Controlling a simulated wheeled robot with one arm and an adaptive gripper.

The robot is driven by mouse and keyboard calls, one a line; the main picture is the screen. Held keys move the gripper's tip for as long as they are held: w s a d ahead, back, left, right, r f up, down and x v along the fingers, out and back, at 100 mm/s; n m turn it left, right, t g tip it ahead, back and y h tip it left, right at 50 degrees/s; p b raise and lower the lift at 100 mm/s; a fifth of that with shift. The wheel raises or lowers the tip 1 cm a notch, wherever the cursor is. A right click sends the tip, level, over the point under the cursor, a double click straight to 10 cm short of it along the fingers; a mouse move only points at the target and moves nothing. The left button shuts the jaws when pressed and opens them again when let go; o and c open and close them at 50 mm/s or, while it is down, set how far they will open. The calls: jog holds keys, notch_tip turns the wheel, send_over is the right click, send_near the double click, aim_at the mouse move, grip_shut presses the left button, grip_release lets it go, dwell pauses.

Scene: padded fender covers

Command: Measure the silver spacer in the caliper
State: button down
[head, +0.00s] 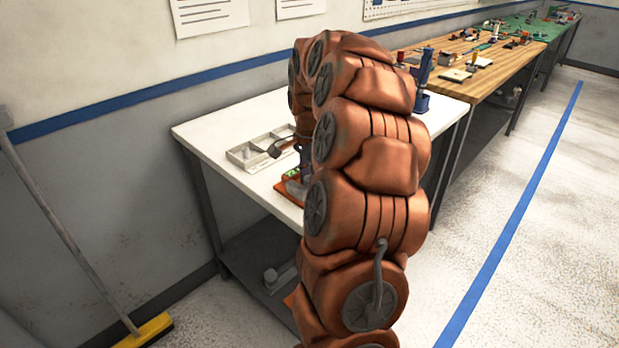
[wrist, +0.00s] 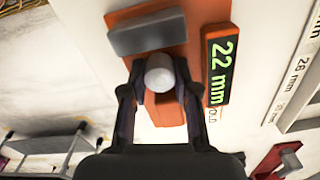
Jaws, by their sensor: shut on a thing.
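The silver spacer (wrist: 159,73) is a round, pale grey piece between my fingertips in the wrist view. My gripper (wrist: 157,92) is shut on it. The caliper (wrist: 193,57) has an orange base with a grey jaw block (wrist: 148,33) just beyond the spacer. The spacer overlaps the base in the picture, close to that block; I cannot tell whether they touch. The caliper's black display (wrist: 218,70) reads 22 mm in green. In the head view the caliper (head: 295,189) shows at the bench's front edge, partly hidden by my arm.
A pale grey compartment tray (head: 246,156) lies on the white bench (head: 205,127) left of my arm. A tray edge labelled 28 mm (wrist: 300,75) shows at the wrist view's right. A red item with a grey knob (wrist: 280,160) is at lower right.

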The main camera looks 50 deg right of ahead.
jog(key=c, duration=0.8)
grip_release()
jog(key=shift+r, duration=0.15)
notch_tip(320, 180, up, 12)
jog(key=shift+f, duration=0.1)
jog(key=s+a+n+p, duration=0.1)
jog(key=s+a+n, duration=0.1)
jog(key=a+n, duration=0.35)
jog(key=s+a+n+p, duration=0.1)
jog(key=s+a+n, duration=0.1)
jog(key=a, duration=0.7)
jog(key=s+a+n+p, duration=0.1)
jog(key=s+a+n, duration=0.1)
jog(key=a+n, duration=0.35)
jog(key=s+a+f+n+p, duration=0.1)
jog(key=s+a+f+n, duration=0.1)
jog(key=s+a, duration=0.2)
jog(key=s+a+f+n+g+p, duration=0.1)
jog(key=s+a+f+n, duration=0.1)
jog(key=s, duration=0.5)
jog(key=s+a+f+n, duration=0.3)
jog(key=s+a, duration=0.3)
jog(key=shift+s+a+n+g+p, duration=0.3)
jog(key=shift+s+a+g+p, duration=0.05)
jog(key=shift+g+p, duration=0.05)
